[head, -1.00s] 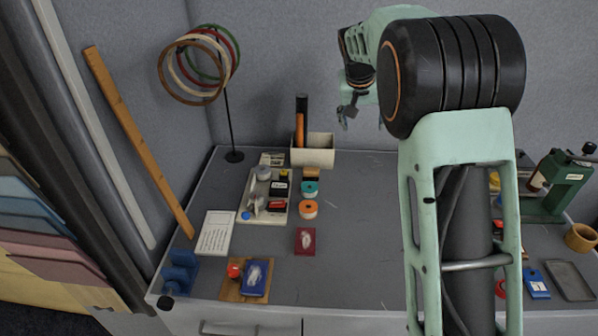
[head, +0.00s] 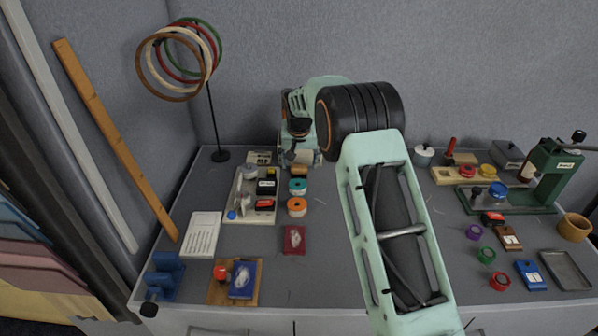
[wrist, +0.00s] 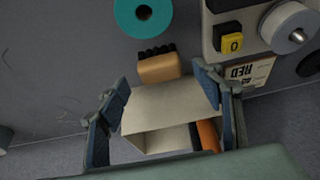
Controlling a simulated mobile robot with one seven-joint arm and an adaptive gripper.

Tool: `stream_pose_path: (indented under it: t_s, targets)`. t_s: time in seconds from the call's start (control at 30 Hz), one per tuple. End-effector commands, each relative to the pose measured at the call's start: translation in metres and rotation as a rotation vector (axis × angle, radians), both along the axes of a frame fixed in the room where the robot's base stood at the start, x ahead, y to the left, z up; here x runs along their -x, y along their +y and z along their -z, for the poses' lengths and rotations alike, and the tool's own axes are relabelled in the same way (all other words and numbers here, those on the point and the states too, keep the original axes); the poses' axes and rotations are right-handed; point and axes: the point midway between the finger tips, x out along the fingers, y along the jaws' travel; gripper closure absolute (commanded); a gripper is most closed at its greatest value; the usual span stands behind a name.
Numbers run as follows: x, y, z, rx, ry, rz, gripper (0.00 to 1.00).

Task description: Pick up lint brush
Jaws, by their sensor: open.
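A tall upright item with a black top and an orange lower part, seemingly the lint brush, stood in the cream box in the earlier head view. In the wrist view its orange part (wrist: 207,135) shows inside the cream box (wrist: 160,103), beside the right finger; the rest is hidden. In the head view my arm hides most of it. My gripper (head: 290,158) is open and empty above the box. In the wrist view my gripper (wrist: 163,108) has its fingers spread on either side of the box opening.
A small wooden block with black bristles (wrist: 158,68) and a teal roll (wrist: 144,16) lie beside the box. A cream tray (head: 250,206) of small items is at the left. A hoop stand (head: 214,120) rises behind. The table's middle is mostly clear.

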Motion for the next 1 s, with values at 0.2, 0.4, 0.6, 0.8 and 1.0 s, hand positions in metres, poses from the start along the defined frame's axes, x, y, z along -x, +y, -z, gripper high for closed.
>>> stream_pose_path:
  t_s: [0.2, 0.4, 0.6, 0.8, 1.0]
  targets:
    - [-0.009, 0.001, 0.024, 0.000, -0.001, 0.000, 0.40]
    - [-0.010, 0.001, 0.026, 0.000, -0.002, -0.001, 0.40]
    - [-0.010, 0.001, 0.026, 0.000, -0.001, -0.001, 0.53]
    - [-0.010, 0.001, 0.026, 0.000, -0.001, -0.001, 0.75]
    - [-0.010, 0.001, 0.026, 0.000, -0.002, -0.001, 0.85]
